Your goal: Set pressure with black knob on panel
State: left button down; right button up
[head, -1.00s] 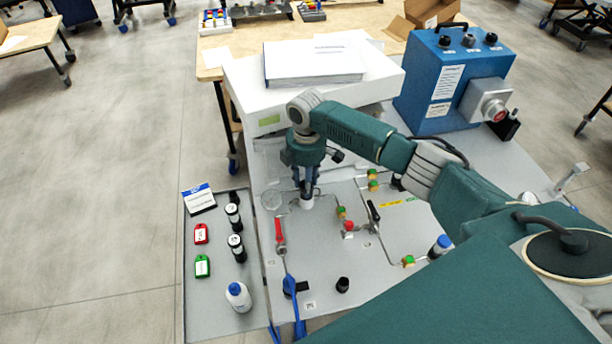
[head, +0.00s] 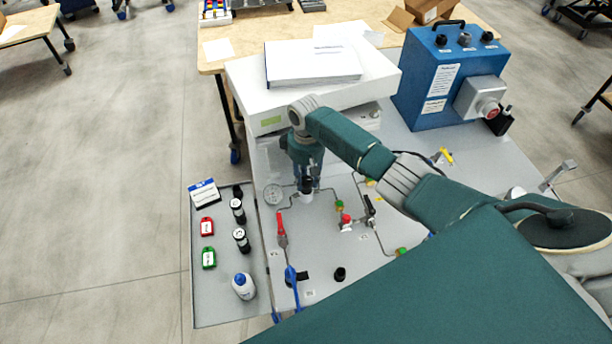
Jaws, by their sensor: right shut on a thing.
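The grey panel (head: 318,238) carries thin metal tubing, valves and a round pressure gauge (head: 273,194). A black knob (head: 307,184) on a pale round base stands just right of the gauge. My right gripper (head: 306,178) comes down over this knob from above. Its fingers are shut on the knob, and they hide part of it. The gauge face shows, but its needle is too small to read. My left gripper is not in view.
A red-handled valve (head: 281,228) and a small black cap (head: 340,274) are on the panel nearby. A white box (head: 249,100) stands behind, with a blue machine (head: 449,75) at the back right. Bottles and tags lie on the left tray (head: 213,300).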

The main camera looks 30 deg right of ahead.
jog(key=m, duration=0.6)
jog(key=shift+s, duration=0.1)
jog(key=m, duration=1.1)
jog(key=shift+a, duration=0.1)
jog(key=m, duration=0.5)
jog(key=shift+m, duration=0.4)
jog(key=o, duration=1.1)
jog(key=shift+c, duration=0.2)
jog(key=shift+o, duration=0.4)
jog(key=shift+a, duration=0.1)
jog(key=shift+r, duration=0.1)
